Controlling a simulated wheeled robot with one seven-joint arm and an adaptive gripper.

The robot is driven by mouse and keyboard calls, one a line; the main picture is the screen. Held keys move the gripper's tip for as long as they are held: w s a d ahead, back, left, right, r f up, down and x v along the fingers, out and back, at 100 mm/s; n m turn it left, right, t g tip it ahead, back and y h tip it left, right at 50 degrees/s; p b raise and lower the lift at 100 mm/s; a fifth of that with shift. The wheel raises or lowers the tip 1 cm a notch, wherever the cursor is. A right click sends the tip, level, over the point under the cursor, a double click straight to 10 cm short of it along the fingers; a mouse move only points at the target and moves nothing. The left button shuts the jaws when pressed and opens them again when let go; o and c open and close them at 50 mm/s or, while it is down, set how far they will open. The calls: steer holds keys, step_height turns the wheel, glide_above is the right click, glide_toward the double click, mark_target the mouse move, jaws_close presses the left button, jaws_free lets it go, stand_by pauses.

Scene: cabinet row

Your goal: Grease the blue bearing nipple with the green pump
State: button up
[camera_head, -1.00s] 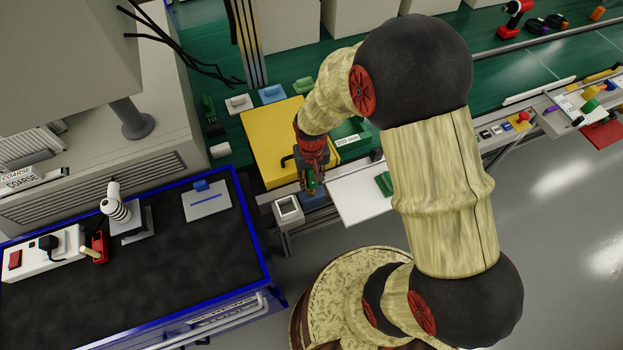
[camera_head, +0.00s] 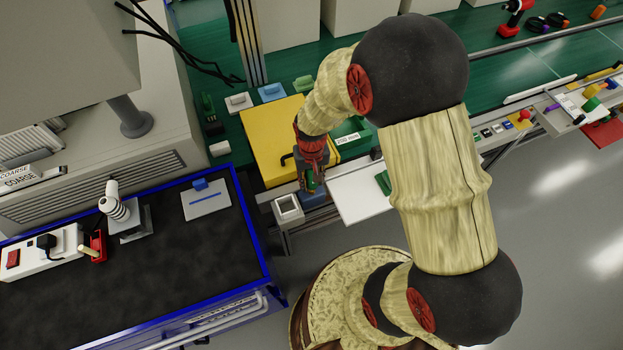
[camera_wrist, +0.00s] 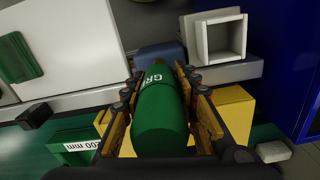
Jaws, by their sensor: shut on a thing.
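My gripper (camera_wrist: 158,90) is shut on the green pump (camera_wrist: 158,118), a rounded green cylinder with white letters starting "GR", partly covered by the fingers. In the head view my gripper (camera_head: 312,178) is at the front edge of the green bench, with a little of the pump showing. A dull blue block (camera_wrist: 162,56) lies just beyond the pump's far end; it also shows below my gripper in the head view (camera_head: 315,199). I cannot tell whether pump and block touch. A lighter blue piece (camera_head: 271,92) stands at the back of the bench. I cannot make out a nipple.
A grey open-topped box (camera_head: 288,209) stands left of the blue block. A white panel (camera_head: 365,195) with a green piece is to its right. A yellow box (camera_head: 270,140) lies behind. A blue-rimmed cart (camera_head: 150,255) stands at the left.

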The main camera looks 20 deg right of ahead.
steer(key=shift+r+p, duration=0.7)
steer(key=shift+p, duration=0.15)
stand_by(2.0)
steer(key=shift+r+p, duration=1.9)
steer(key=shift+r, duration=0.55)
